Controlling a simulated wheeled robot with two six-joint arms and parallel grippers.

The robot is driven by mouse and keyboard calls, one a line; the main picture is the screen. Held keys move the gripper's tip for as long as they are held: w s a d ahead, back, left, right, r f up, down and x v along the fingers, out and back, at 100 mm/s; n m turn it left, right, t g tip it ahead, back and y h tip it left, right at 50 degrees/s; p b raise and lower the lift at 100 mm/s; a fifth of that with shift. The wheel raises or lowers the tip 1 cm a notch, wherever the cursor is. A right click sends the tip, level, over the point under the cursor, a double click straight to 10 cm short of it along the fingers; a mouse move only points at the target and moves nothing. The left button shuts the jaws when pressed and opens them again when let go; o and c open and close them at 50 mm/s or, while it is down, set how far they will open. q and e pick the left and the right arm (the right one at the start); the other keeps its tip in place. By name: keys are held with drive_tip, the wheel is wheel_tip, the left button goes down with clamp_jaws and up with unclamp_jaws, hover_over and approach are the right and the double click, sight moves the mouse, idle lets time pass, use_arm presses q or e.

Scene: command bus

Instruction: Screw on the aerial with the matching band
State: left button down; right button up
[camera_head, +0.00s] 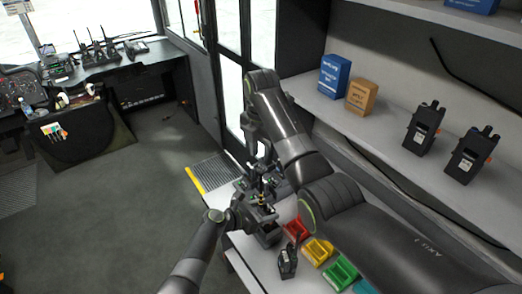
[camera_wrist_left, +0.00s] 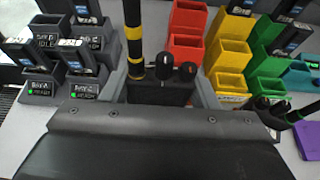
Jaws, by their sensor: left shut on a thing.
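My left gripper (camera_head: 258,212) is shut on a dark handheld radio. In the left wrist view the radio (camera_wrist_left: 158,92) sits between the fingers, with two knobs on its top, one tipped orange. A black aerial with yellow bands (camera_wrist_left: 134,45) stands upright at the left of the radio's top. Its lower end is at the radio; I cannot tell whether it is seated. In the head view a yellow band (camera_head: 262,202) shows between the two grippers. My right gripper (camera_head: 262,170) is directly above, around the aerial's upper part. Its fingers are too small and dark to judge.
Red (camera_head: 297,229), yellow (camera_head: 318,251) and green (camera_head: 340,273) holders line the bench to the right. Another radio (camera_head: 287,262) stands in front of them. The shelf holds boxes (camera_head: 334,76) and two radios (camera_head: 424,128).

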sight(261, 176)
drive_tip(key=shift+r+n, duration=0.1)
drive_tip(key=shift+n, duration=1)
wheel_tip(261, 176, down, 12)
drive_tip(key=shift+c, duration=0.5)
clamp_jaws()
